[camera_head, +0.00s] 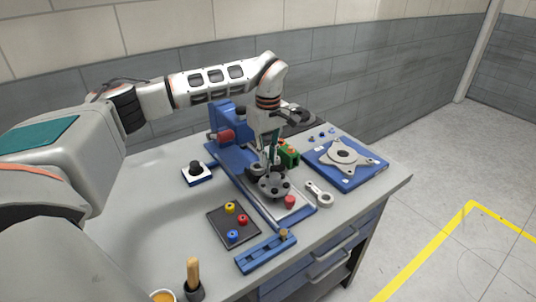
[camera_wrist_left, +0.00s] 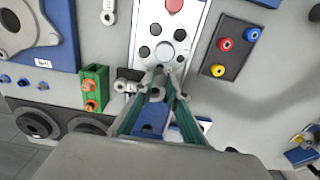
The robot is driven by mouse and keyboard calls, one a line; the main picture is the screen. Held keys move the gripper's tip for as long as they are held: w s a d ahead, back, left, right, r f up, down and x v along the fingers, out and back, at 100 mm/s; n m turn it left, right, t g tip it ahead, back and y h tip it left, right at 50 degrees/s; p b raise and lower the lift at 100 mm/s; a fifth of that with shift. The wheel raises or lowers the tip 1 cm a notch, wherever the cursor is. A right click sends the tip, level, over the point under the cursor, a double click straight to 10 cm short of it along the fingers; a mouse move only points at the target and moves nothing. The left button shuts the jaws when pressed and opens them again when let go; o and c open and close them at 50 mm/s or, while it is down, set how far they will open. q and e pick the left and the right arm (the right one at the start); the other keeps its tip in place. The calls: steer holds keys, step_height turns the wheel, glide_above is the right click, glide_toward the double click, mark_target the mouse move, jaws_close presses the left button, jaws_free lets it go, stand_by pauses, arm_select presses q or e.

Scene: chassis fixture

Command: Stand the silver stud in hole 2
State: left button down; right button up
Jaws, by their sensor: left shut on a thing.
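My left gripper (camera_head: 268,165) reaches down over a round hub with dark holes (camera_head: 273,188) on the blue fixture. In the left wrist view, the gripper's fingers (camera_wrist_left: 159,78) are closed on a small silver stud (camera_wrist_left: 158,70), mostly hidden between the fingertips. The hub shows there as a light plate (camera_wrist_left: 164,50) with several dark round holes around a silver centre. The stud's tip is close to the near edge of the hub; I cannot tell whether it touches. No hole numbers are legible. My right gripper is not in view.
A green block (camera_head: 289,155) with orange tops stands close behind the gripper. A blue plate (camera_head: 367,176) with a grey flange lies to the right, a grey link (camera_head: 320,195) before it. A black tray (camera_head: 226,237) with coloured rings and a blue rail (camera_head: 251,261) lie in front.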

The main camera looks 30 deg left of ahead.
arm_select(q)
steer(key=shift+f, duration=0.1)
steer(key=shift+f, duration=0.5)
stand_by(0.4)
steer(key=shift+f, duration=0.55)
steer(key=c, duration=1.9)
jaws_free()
steer(key=shift+r, duration=0.15)
